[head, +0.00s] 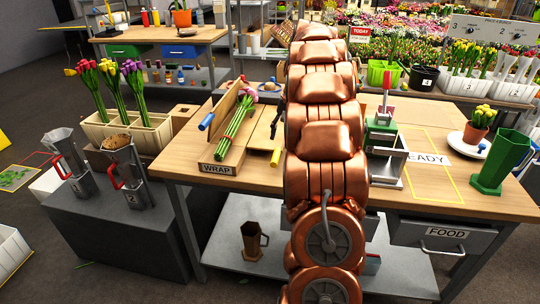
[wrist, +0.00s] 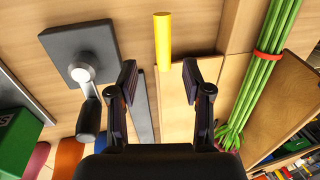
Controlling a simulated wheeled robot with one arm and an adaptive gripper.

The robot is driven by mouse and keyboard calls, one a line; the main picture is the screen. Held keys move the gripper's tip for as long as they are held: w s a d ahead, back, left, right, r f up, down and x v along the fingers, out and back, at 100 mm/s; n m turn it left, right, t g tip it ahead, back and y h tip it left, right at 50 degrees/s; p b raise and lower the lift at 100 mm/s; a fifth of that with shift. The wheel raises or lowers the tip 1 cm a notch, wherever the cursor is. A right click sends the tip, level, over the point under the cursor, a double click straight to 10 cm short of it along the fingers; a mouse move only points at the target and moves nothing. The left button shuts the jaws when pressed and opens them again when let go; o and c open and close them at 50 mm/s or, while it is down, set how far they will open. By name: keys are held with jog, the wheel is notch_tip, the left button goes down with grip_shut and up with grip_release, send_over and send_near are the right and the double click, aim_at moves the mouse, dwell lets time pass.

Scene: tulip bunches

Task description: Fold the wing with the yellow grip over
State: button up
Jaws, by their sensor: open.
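The yellow grip (wrist: 162,38) shows in the wrist view as a short cylinder, just beyond and between my fingertips. It also shows in the head view (head: 275,157) beside my copper arm. Light wooden panels (wrist: 187,105) lie next to it; the wing appears flat and outward, though my arm hides much of it in the head view. My gripper (wrist: 158,78) is open and empty, its fingers apart from the grip. A bunch of green stems (head: 238,124) with an orange band (wrist: 268,55) lies on the wrapping board, left of the yellow grip in the head view.
A blue grip (head: 206,121) is on the board's left side. A dark square plate with a lever (wrist: 80,55) stands near my left finger in the wrist view. A red-handled device (head: 384,130) and green mug (head: 502,160) stand on the table's right.

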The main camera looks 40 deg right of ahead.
aim_at(276, 155)
jog(key=f, duration=0.2)
jog(key=w+a+f, duration=0.1)
jog(key=f, duration=0.4)
jog(key=shift+w+a+f, duration=0.2)
jog(key=shift+w+f, duration=0.05)
jog(key=shift+w, duration=0.05)
jog(key=shift+c, duration=0.3)
grip_shut()
